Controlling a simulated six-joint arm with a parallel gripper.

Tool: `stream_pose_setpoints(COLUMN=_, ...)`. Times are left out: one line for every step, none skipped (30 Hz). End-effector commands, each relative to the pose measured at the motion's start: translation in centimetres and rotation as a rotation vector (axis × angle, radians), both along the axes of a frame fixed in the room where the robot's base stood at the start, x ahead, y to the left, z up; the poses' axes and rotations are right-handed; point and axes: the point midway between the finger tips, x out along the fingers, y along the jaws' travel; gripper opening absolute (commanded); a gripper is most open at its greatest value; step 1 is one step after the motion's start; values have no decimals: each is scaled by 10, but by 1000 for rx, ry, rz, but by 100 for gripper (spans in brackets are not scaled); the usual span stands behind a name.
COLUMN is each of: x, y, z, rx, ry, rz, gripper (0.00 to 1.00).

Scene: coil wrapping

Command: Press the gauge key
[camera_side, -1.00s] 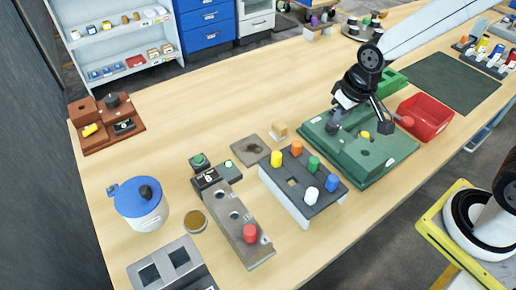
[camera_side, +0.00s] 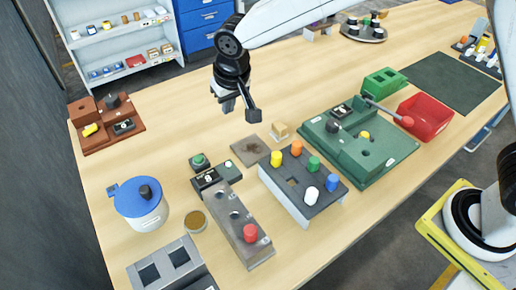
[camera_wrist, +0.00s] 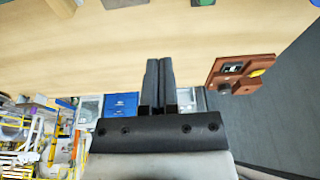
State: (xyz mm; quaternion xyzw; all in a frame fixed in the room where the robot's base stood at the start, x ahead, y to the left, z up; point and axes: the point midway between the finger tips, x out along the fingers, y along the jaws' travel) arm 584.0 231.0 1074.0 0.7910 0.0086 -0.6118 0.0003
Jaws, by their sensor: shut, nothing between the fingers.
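No key is labelled readably as the gauge key. My gripper (camera_side: 240,112) is in the air above the table, behind and above these buttons, touching nothing. In the wrist view my gripper (camera_wrist: 158,64) has its two dark fingers side by side, shut and empty.
A grey rail (camera_side: 240,222) with a red knob (camera_side: 250,233), a peg block (camera_side: 290,200) with coloured pegs, and a blue-lidded pot (camera_side: 140,200) stand near the buttons. A green fixture (camera_side: 395,150) and a red bin (camera_side: 428,117) are to the right.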

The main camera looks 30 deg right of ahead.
Motion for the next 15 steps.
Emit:
stream_pose_setpoints(x=3, y=14, z=0, rx=0, ry=-4, rz=3, gripper=0)
stream_pose_setpoints(x=4, y=21, z=0, rx=0, ry=-4, rz=2, gripper=0)
stream_pose_setpoints(x=6, y=29, z=1, rx=1, ry=-6, rz=1, gripper=0)
stream_pose_setpoints(x=7, y=35, z=1, rx=1, ry=-8, rz=-1, gripper=0)
stream_pose_setpoints(x=8, y=41, z=1, rx=0, ry=-9, rz=-1, gripper=0)
stream_pose_setpoints(x=9, y=48, z=1, rx=1, ry=-11, rz=-3, gripper=0)
stream_pose_setpoints(x=10, y=53, z=1, rx=0, ry=-13, rz=-4, gripper=0)
stream_pose_setpoints(x=10, y=57, z=2, rx=1, ry=-14, rz=-4, gripper=0)
stream_pose_setpoints(x=11, y=62, z=2, rx=1, ry=-16, rz=-5, gripper=0)
stream_pose_setpoints(x=11, y=65, z=2, rx=1, ry=-17, rz=-7, gripper=0)
stream_pose_setpoints(x=11, y=67, z=2, rx=0, ry=-17, rz=-8, gripper=0)
stream_pose_setpoints(x=11, y=70, z=2, rx=1, ry=-17, rz=-9, gripper=0)
stream_pose_setpoints(x=11, y=72, z=2, rx=1, ry=-18, rz=-9, gripper=0)
stream_pose_setpoints(x=12, y=73, z=3, rx=2, ry=-19, rz=-9, gripper=0)
stream_pose_setpoints(x=12, y=74, z=3, rx=2, ry=-20, rz=-10, gripper=0)
